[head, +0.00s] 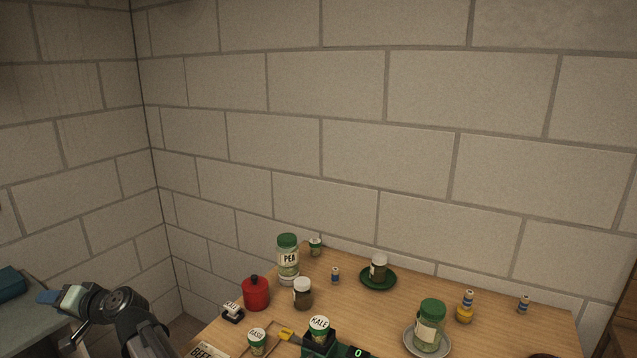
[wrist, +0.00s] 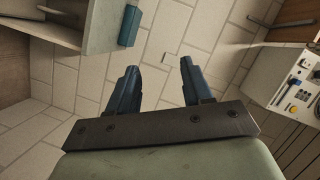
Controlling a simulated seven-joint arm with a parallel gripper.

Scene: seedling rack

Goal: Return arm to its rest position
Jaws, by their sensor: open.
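My arm shows at the lower left of the head view, left of the wooden table (head: 400,318). My gripper (head: 45,297) points left there, away from the table, beside a grey surface. In the wrist view my gripper (wrist: 160,80) has its two blue fingers apart, with only floor tiles visible between them. It holds nothing.
The table bears a PEA jar (head: 288,262), a red canister (head: 256,294), a KALE jar (head: 319,330), a brown jar on a green saucer (head: 378,284) and a green-lidded jar (head: 430,322). A teal object (head: 12,281) lies on the grey surface (head: 30,312) near my gripper.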

